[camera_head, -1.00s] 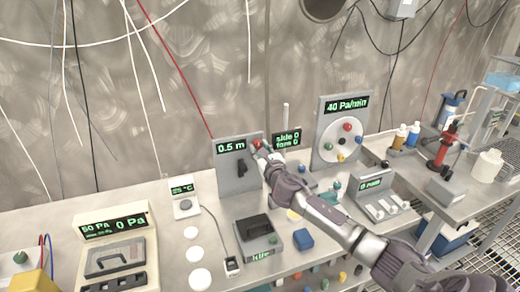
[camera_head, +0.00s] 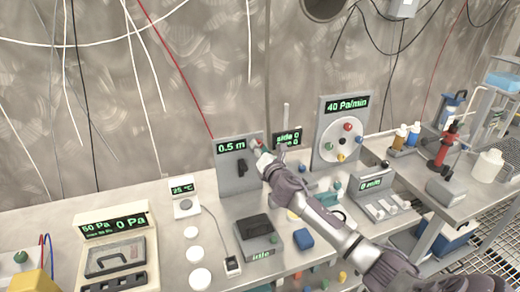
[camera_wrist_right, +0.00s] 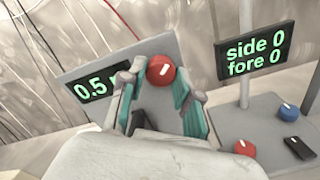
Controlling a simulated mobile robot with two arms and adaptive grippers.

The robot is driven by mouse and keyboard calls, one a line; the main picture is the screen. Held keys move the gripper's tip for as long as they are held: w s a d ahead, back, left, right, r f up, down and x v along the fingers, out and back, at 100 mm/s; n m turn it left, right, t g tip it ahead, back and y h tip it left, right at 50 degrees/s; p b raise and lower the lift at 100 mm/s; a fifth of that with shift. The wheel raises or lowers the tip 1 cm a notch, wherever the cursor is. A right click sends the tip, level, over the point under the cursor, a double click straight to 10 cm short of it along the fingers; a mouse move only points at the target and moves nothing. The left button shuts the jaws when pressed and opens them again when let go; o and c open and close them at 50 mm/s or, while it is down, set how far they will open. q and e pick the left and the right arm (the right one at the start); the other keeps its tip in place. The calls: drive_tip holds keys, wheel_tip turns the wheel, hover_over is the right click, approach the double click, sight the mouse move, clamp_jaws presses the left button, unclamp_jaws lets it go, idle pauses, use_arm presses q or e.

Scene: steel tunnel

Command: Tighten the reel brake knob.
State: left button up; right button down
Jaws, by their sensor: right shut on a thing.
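The red knob (camera_head: 257,143) sits on the upper right of a grey upright panel (camera_head: 226,175) whose green display reads 0.5 m. In the right wrist view the red knob (camera_wrist_right: 161,69) carries a white pointer mark, tilted slightly right of upright. My right gripper (camera_head: 262,155) reaches the panel from the front right. In the wrist view its teal-padded fingers (camera_wrist_right: 160,80) stand on either side of the red knob and are shut on it. A black lever (camera_head: 241,168) is on the same panel, partly hidden by the gripper in the wrist view. My left gripper is not in view.
Right of the panel stands a "side 0 fore 0" display (camera_head: 288,138), with small red and blue knobs below it. A black-topped box (camera_head: 254,226) lies in front.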

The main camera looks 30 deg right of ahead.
drive_tip(key=m+p, duration=0.3)
drive_tip(key=m, duration=2.3)
drive_tip(key=shift+r, duration=0.15)
drive_tip(key=shift+m, duration=0.3)
drive_tip(key=c, duration=0.8)
unclamp_jaws()
